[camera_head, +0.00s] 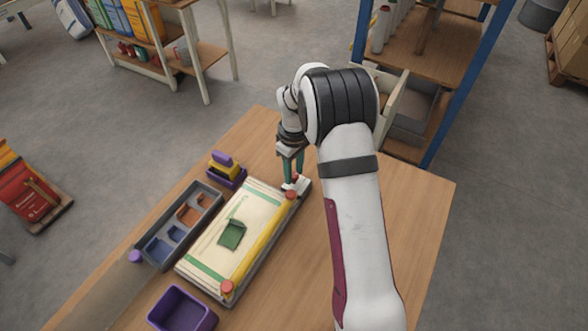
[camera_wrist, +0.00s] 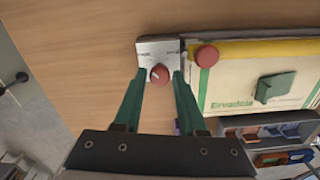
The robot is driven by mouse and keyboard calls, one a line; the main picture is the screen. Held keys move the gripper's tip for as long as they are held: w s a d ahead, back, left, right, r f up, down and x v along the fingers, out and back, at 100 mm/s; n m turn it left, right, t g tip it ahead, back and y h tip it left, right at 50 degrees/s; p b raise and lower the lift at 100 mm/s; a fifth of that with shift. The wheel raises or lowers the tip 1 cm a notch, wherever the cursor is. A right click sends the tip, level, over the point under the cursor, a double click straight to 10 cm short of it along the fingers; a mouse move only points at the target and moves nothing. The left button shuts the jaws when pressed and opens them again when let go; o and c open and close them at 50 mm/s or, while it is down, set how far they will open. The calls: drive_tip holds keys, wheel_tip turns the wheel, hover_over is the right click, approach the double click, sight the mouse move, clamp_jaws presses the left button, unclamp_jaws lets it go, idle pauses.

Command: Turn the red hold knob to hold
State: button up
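The red hold knob (camera_wrist: 160,74) sits on a small pale metal plate (camera_wrist: 158,51) with a short white mark on its face. Lettering on both sides of the plate is too small to read. In the head view the plate (camera_head: 302,186) is at the far end of the sack board, partly hidden by my fingers. My gripper (camera_wrist: 160,78) points down with its two green fingers apart, one on each side of the knob. A small gap shows between knob and fingers. In the head view my gripper (camera_head: 294,178) is over the plate.
A sack (camera_head: 212,257) with a green patch (camera_head: 232,235) lies under a yellow bar (camera_head: 262,242) with red round ends. A grey tray (camera_head: 158,221) of scoops, a purple bin (camera_head: 182,311) and a purple-yellow stack (camera_head: 226,170) stand nearby. The table's right side is clear.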

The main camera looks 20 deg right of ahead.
clamp_jaws()
drive_tip(key=shift+m, duration=0.3)
drive_tip(key=m, duration=0.8)
drive_tip(key=shift+m, duration=0.3)
drive_tip(key=m, duration=0.8)
drive_tip(key=shift+m, duration=0.5)
